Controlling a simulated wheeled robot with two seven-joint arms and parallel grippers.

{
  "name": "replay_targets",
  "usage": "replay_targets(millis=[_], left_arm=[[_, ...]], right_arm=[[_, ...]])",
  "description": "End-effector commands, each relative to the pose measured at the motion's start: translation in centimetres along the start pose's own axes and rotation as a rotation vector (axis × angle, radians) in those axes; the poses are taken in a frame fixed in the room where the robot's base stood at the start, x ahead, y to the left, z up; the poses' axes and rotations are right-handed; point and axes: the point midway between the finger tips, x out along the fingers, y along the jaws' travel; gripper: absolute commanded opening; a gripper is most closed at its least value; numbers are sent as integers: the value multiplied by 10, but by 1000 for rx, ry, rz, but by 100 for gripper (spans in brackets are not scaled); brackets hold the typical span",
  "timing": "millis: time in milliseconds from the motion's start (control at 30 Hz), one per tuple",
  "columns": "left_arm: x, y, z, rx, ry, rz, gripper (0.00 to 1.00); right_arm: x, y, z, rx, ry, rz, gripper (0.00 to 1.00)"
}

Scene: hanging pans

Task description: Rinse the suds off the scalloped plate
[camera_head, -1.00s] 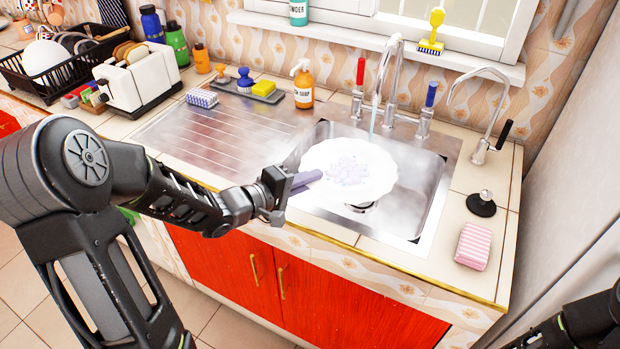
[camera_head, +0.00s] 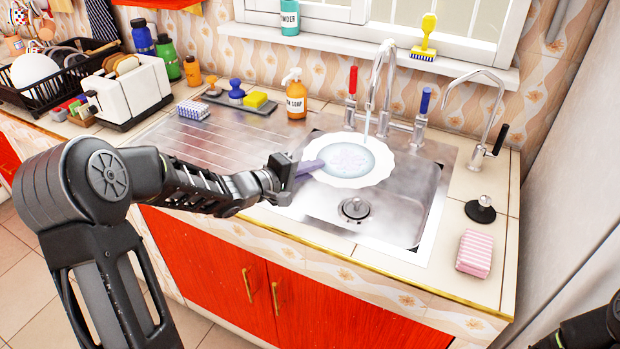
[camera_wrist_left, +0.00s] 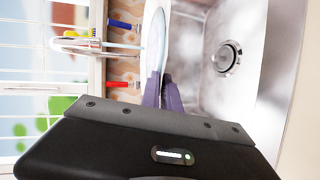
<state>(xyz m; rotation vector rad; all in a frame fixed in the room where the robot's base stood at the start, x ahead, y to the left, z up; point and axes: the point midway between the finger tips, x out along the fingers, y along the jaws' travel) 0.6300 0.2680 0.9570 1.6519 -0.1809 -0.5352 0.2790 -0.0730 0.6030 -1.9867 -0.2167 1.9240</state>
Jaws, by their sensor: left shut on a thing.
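The white scalloped plate (camera_head: 382,172) is held over the back of the sink (camera_head: 400,215), under the middle tap (camera_head: 384,70). A thin stream of water (camera_head: 366,124) falls from this tap onto the plate's back part. A grey-blue wet patch with faint pale marks covers the plate's middle; I cannot tell whether those marks are suds. My left gripper (camera_head: 317,165) is shut on the plate's left rim with its purple fingers. In the left wrist view, the plate (camera_wrist_left: 155,40) shows nearly edge-on between the fingertips (camera_wrist_left: 162,88). My right gripper is out of view.
The sink drain (camera_head: 355,208) is uncovered below the plate. Red (camera_head: 352,82) and blue (camera_head: 424,102) tap handles flank the spout. A soap bottle (camera_head: 296,95) stands behind the drainboard. A black plunger-shaped stopper (camera_head: 481,209) and a pink striped sponge (camera_head: 475,253) lie right of the sink.

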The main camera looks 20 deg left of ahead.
Motion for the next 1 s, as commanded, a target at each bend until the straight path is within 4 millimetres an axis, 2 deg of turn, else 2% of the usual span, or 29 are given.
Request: replay_targets(millis=[100, 200, 500, 1000], left_arm=[[12, -1, -7, 2, 0, 5, 0], [20, 4, -13, -1, -2, 3, 0], [40, 2, -26, -1, -1, 4, 0], [45, 1, -29, 1, 0, 5, 0]], right_arm=[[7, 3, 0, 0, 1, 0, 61], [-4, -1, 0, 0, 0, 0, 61], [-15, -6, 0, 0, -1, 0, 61], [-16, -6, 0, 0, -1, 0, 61]])
